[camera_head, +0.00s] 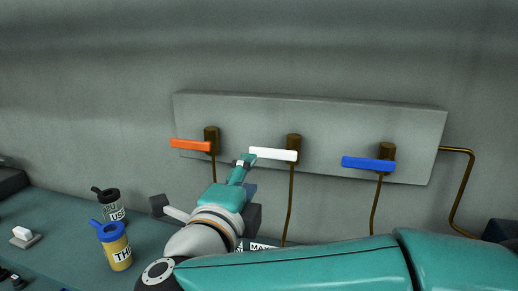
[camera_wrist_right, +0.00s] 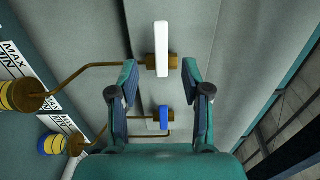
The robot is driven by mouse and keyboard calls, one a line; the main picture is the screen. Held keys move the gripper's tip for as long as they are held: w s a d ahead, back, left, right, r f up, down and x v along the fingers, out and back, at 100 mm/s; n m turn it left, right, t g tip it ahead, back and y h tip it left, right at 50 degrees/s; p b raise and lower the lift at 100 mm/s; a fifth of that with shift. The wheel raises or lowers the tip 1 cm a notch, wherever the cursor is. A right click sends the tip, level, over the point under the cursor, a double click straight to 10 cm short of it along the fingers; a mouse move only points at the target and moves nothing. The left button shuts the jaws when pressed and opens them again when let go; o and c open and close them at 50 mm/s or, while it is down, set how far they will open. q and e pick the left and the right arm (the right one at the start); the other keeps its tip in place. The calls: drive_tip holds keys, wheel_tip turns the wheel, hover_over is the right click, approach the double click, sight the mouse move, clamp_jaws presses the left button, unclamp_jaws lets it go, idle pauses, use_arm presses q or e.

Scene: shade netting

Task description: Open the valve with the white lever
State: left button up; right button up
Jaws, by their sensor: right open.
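Three brass valves sit in a row on a grey wall panel (camera_head: 235,106). The middle one has the white lever (camera_head: 273,154), which lies nearly level and reaches left from its brass body (camera_head: 294,141). My right gripper (camera_head: 246,161) is at the lever's left end, its fingers partly hidden by its own body. In the right wrist view my right gripper (camera_wrist_right: 160,76) is open and empty. There the white lever (camera_wrist_right: 162,48) lies in line with the gap, ahead of the fingertips. Whether they touch it I cannot tell. My left gripper is out of view.
An orange lever (camera_head: 190,145) is left of the white one, a blue lever (camera_head: 368,164) right of it. Brass pipes run down from the valves. A yellow bottle (camera_head: 118,248) and a dark-lidded bottle (camera_head: 109,204) stand on the green bench (camera_head: 67,222) at left.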

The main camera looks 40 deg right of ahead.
sight(261, 154)
drive_tip(key=p+x, duration=0.2)
drive_tip(key=x, duration=0.8)
drive_tip(key=shift+w+d, duration=0.1)
drive_tip(key=shift+w, duration=0.05)
